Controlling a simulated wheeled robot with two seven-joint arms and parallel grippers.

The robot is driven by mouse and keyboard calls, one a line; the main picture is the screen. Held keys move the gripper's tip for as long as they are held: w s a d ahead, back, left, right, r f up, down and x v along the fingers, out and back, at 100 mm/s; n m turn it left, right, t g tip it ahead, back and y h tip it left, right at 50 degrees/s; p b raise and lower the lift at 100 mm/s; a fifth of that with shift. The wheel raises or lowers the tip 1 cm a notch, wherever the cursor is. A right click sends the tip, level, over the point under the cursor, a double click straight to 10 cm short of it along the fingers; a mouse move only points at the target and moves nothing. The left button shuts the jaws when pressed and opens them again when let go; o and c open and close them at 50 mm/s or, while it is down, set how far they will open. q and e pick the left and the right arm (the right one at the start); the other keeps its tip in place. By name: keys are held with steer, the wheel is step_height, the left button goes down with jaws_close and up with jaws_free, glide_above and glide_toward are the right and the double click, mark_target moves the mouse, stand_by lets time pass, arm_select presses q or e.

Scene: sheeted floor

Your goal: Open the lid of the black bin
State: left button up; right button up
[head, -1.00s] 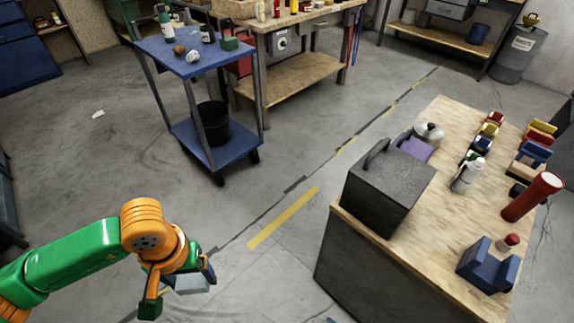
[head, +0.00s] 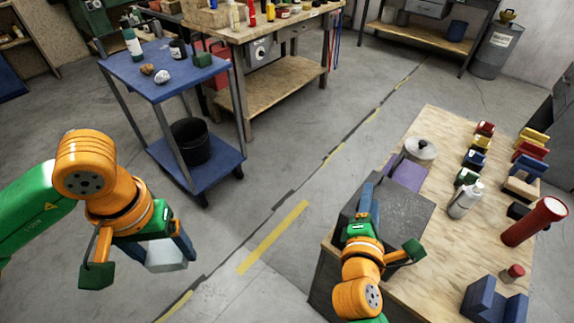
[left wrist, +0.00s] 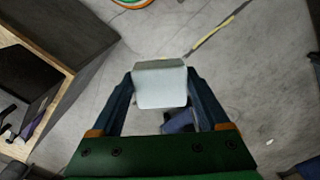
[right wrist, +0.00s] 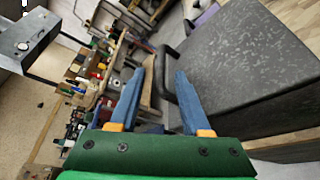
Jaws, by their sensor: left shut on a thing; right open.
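The black bin (head: 408,215) is a dark speckled box on the near left part of the wooden workbench, its lid down. My right gripper (head: 367,198) is over the bin's left side in the head view and hides much of it. In the right wrist view the bin (right wrist: 250,70) fills the upper right. Its dark curved handle (right wrist: 168,60) lies close to the open fingers (right wrist: 158,75), partly behind the right finger; contact cannot be told. My left gripper (left wrist: 160,75) is shut on a pale grey block (left wrist: 160,88), held over open floor; the block also shows in the head view (head: 167,256).
The workbench (head: 440,255) also holds a silver-lidded pot (head: 420,150), a white bottle (head: 465,200), a red cylinder (head: 533,222) and several coloured blocks. A blue cart (head: 160,85) with a black bucket (head: 188,140) stands back left. The floor between is clear.

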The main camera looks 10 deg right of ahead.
mark_target(375, 183)
steer(key=x, duration=0.6)
steer(key=shift+w+f, duration=0.15)
steer(key=shift+d, duration=0.1)
jaws_close()
steer(key=shift+f, duration=0.1)
stand_by(1.0)
